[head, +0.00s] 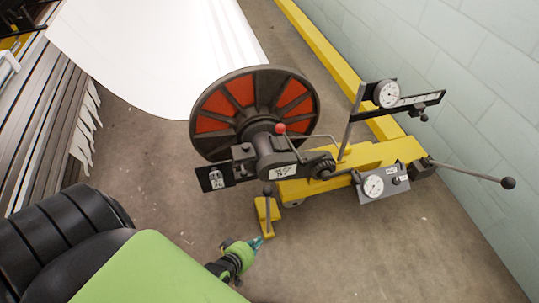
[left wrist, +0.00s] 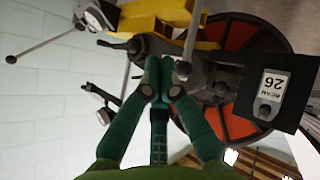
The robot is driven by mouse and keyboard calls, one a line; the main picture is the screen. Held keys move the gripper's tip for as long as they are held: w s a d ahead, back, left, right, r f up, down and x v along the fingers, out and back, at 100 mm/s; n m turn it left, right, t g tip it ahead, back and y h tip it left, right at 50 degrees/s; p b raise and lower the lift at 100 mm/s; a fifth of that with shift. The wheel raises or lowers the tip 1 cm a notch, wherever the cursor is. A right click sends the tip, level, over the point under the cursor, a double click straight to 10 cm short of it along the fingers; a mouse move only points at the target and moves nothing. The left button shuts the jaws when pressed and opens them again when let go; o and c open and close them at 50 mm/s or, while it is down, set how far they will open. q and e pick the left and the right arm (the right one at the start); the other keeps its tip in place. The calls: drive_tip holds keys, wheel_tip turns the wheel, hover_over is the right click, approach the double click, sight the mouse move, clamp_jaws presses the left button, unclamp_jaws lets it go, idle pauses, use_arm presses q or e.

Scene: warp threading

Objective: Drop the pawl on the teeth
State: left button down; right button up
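The beam stand's dark gear housing (head: 275,160) sits at the hub of a beam flange (head: 240,92) with red panels. A lever with a red ball knob (head: 280,128) is on top of it. A grey lever with a dark knob (head: 268,189) hangs at its front; its rod also shows in the left wrist view (left wrist: 191,38). My left gripper (head: 258,241) is below the hanging lever in the head view. Its green fingers (left wrist: 160,72) converge near the lever knob; contact is unclear. My right gripper is out of view.
A yellow stand (head: 370,157) carries dial gauges (head: 387,93) and a long lever with a ball end (head: 508,183) sticking out right. A white sheet roll (head: 160,50) lies behind the flange. A pale block wall (head: 470,70) bounds the right. Floor at the lower right is clear.

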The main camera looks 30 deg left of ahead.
use_arm(q)
drive_tip(key=w+a+r+n+t+y+b, duration=0.2)
drive_tip(key=w+a+r+n+t+b, duration=0.2)
drive_tip(key=w+r+n+t+b, duration=0.25)
drive_tip(key=w+a+r+n+t+y+b, duration=0.2)
drive_tip(key=w+a+r+n+y+b, duration=0.1)
drive_tip(key=r+n, duration=0.7)
wheel_tip(320, 180, up, 2)
drive_tip(key=shift+w+a+r+y+b, duration=0.15)
drive_tip(key=shift+a+y+b, duration=0.4)
drive_tip(key=shift+a, duration=0.3)
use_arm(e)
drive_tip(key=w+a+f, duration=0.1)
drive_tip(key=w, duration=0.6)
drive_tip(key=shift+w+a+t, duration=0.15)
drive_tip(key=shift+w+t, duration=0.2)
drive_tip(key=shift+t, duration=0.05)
use_arm(q)
drive_tip(key=d+r+x, duration=0.1)
drive_tip(key=d+x, duration=0.1)
drive_tip(key=x, duration=1)
drive_tip(key=shift+w+d+p, duration=0.25)
drive_tip(key=shift+w+p, duration=0.2)
drive_tip(key=shift+w, duration=0.25)
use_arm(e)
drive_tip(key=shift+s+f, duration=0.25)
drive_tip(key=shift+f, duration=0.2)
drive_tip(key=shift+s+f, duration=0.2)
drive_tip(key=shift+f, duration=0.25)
